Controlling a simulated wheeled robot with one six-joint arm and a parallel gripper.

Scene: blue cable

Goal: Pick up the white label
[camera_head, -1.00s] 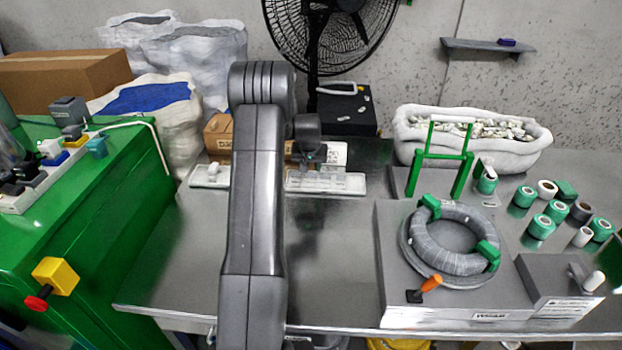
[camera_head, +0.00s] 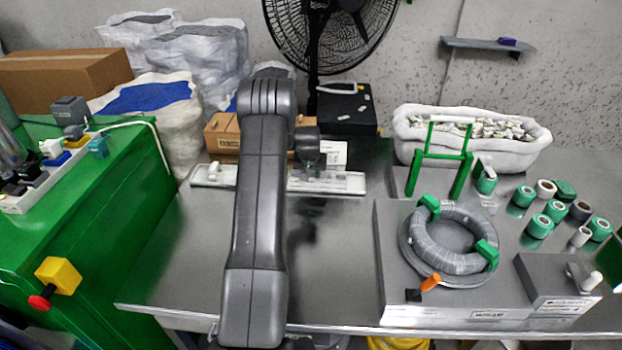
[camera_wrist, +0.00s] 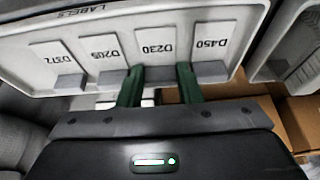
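Several white labels stand in a row in a pale tray marked "LABELS" (camera_wrist: 228,22), upside down in the wrist view. They include D450 (camera_wrist: 209,40), D230 (camera_wrist: 154,45), D205 (camera_wrist: 105,50) and one at the left (camera_wrist: 54,60). Each sits behind a small grey block. My gripper (camera_wrist: 158,82) has two green fingers set apart at the lower edge of the D230 label. Their tips are at either side of its grey block; contact cannot be told. In the head view the tray (camera_head: 350,184) is at the back of the table, partly hidden by my arm.
Cardboard boxes (camera_head: 222,140) and a black box (camera_head: 345,117) stand behind the tray. To the right are a cable coil (camera_head: 440,258) on a grey base, a green stand (camera_head: 461,175) and several tape rolls (camera_head: 540,226). The table's middle is clear.

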